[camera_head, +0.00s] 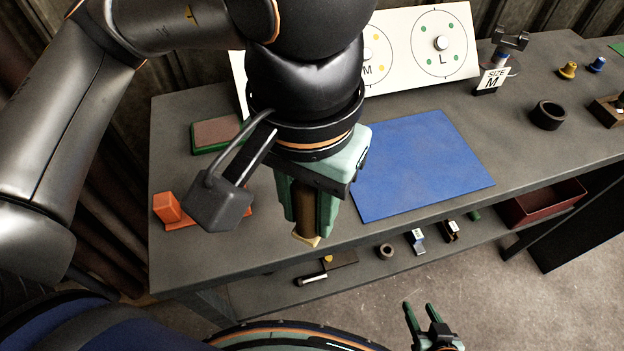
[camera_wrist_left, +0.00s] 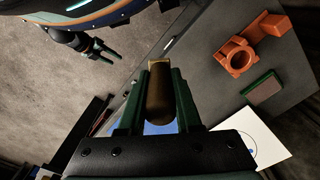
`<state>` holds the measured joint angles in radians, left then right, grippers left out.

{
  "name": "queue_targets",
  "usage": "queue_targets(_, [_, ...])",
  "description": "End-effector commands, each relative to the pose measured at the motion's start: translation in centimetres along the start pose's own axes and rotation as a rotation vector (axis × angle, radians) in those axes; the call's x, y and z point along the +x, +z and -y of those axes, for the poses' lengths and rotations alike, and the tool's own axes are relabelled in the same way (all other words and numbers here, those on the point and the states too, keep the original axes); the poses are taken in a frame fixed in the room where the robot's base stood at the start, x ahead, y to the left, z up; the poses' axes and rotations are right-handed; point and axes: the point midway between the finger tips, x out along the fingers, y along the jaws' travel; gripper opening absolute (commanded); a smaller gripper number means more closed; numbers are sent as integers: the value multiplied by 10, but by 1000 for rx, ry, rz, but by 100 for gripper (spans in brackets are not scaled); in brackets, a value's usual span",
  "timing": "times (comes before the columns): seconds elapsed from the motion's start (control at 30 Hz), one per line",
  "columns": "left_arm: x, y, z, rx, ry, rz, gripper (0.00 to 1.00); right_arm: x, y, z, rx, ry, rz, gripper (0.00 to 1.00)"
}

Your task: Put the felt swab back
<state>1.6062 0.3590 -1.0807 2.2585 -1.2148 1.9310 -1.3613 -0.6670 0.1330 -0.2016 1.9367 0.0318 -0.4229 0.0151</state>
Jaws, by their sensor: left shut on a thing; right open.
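The felt swab (camera_head: 305,208) has a brown handle and a pale tip (camera_head: 306,240) that points down. My left gripper (camera_head: 308,220) is shut on its handle and holds it over the front edge of the bench. The swab also shows in the left wrist view (camera_wrist_left: 159,95), between the fingers. An orange holder (camera_head: 168,207) stands at the bench's left end, partly hidden by my left wrist. In the left wrist view the holder (camera_wrist_left: 222,64) shows an empty ring and a raised block. My right gripper (camera_head: 424,318) is open and empty, low in front of the bench.
A green-edged pad (camera_head: 214,135) lies behind the holder. A blue mat (camera_head: 420,165) lies to the right, before a white board (camera_head: 412,30). A black ring (camera_head: 548,115) stands further right. The shelf below holds small parts and a dark red tray (camera_head: 545,203).

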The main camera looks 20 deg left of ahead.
Motion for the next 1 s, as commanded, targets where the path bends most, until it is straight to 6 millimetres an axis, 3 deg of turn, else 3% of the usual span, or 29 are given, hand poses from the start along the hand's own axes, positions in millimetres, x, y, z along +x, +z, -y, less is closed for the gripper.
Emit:
queue_targets(0.3, [33,-67,37,-11,0,7,0,-6,-6,-4,-1,8,-3,50])
queue_targets(0.5, [70,-94,51,-5,0,6,0,-6,1,-7,0,16,6,50])
queue_targets(0.83, [98,-114,62,-3,0,3,0,-9,1,-7,1,16,7,50])
queue_targets(1.0, [121,-112,61,-1,0,4,0,-13,-4,-7,1,18,3,50])
